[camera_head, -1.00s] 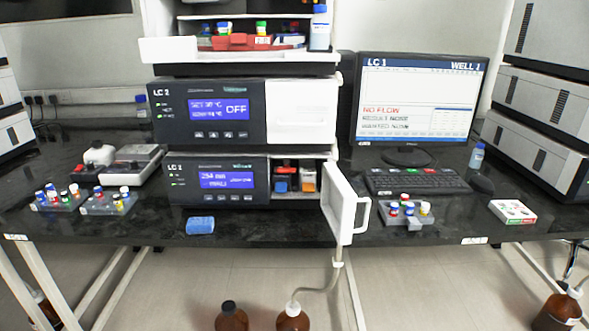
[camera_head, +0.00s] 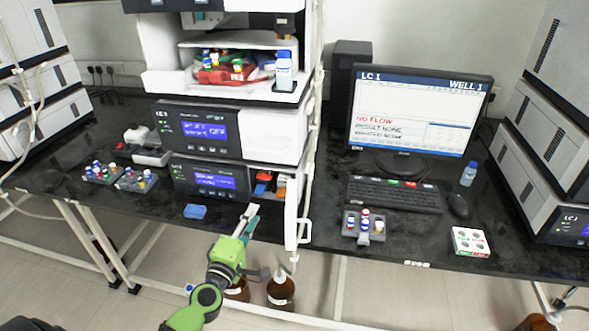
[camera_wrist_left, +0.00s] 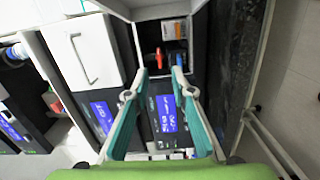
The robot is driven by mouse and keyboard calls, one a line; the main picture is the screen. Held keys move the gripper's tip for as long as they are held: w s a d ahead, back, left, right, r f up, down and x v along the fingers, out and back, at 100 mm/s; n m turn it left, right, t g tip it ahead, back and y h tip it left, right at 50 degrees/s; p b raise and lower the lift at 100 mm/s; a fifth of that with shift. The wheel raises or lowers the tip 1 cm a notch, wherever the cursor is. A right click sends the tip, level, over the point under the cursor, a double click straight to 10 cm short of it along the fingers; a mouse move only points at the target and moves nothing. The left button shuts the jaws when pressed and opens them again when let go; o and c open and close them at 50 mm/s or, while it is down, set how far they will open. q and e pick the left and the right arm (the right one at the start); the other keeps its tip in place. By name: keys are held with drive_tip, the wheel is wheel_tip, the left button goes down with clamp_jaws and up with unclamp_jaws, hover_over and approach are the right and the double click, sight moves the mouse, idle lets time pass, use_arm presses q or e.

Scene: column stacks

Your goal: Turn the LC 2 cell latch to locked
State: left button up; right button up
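The LC 2 unit (camera_head: 165,128) is the upper of two stacked units in the head view. Its white door (camera_head: 275,135) is shut; in the wrist view this door (camera_wrist_left: 82,62) has a handle. I cannot make out a latch on LC 2; its cell is hidden behind the door. The LC 1 unit (camera_head: 180,183) below has its white door (camera_head: 292,212) swung open, showing red and orange parts (camera_head: 268,184) inside. My left gripper (camera_head: 250,213) is in front of LC 1, its fingers (camera_wrist_left: 159,74) apart and empty. My right gripper is not in view.
A blue sponge-like block (camera_head: 195,212) lies on the bench (camera_head: 330,235) before LC 1. Vial racks stand left (camera_head: 132,181) and right (camera_head: 364,230). A keyboard (camera_head: 393,194) and monitor (camera_head: 420,110) are to the right. Brown bottles (camera_head: 281,291) stand below.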

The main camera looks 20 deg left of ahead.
sight(264, 179)
use_arm(q)
drive_tip(key=shift+n+y, duration=0.6)
drive_tip(key=shift+n, duration=0.1)
drive_tip(key=x, duration=0.4)
drive_tip(key=a+b+x, duration=0.1)
drive_tip(key=x, duration=0.9)
drive_tip(key=shift+a+b, duration=0.3)
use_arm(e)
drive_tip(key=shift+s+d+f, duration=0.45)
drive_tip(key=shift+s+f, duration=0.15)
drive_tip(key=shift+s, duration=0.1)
use_arm(q)
clamp_jaws()
